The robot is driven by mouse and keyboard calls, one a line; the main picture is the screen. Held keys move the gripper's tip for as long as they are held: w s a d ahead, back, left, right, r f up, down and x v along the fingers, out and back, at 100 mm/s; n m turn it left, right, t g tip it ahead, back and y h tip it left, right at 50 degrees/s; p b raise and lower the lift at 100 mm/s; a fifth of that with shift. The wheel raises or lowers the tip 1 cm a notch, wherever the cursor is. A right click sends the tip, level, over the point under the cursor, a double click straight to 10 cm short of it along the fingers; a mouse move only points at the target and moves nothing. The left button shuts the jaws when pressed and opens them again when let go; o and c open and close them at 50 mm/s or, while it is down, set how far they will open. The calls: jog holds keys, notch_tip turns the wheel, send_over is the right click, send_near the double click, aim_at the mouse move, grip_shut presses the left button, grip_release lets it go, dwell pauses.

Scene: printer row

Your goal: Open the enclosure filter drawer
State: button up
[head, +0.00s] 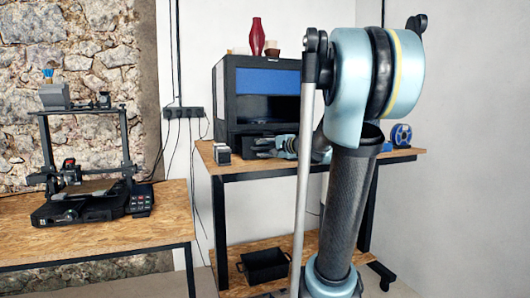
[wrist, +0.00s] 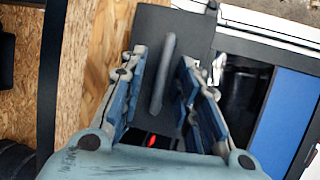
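The enclosure (head: 231,92) is a dark box with a blue upper front panel, standing on the wooden table at the back. In the wrist view its blue panel (wrist: 287,112) shows at the right. A dark grey flat front (wrist: 190,25), seemingly the filter drawer's, carries a grey bar handle (wrist: 163,75). My gripper (wrist: 162,58) is open, with one finger on each side of the handle and visible gaps to both. In the head view my gripper (head: 262,146) is low at the enclosure's front.
A small grey-and-black item (head: 221,153) stands on the table left of my gripper. A red vase (head: 257,37) stands on top of the enclosure. A blue spool (head: 401,135) is at the right. An open-frame printer (head: 85,200) occupies the left table. A black bin (head: 265,265) sits below.

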jog(key=v, duration=1.2)
dwell(0.3)
jog(key=s+a+f+n+g+h, duration=0.2)
jog(key=s+a+f+n+g, duration=0.1)
jog(key=s+f, duration=0.5)
jog(key=s+a+f+n+g+h, duration=0.1)
jog(key=s+a+f+n+g, duration=0.4)
jog(key=f, duration=0.6)
jog(key=s+d+f+n+g+h, duration=0.2)
jog(key=s+d+f+h, duration=0.4)
jog(key=s+d+f, duration=0.4)
jog(key=s+f+n, duration=0.1)
jog(key=s+f, duration=0.3)
jog(key=shift+d+h, duration=0.2)
jog(key=shift+h, duration=0.2)
jog(key=shift+s, duration=0.1)
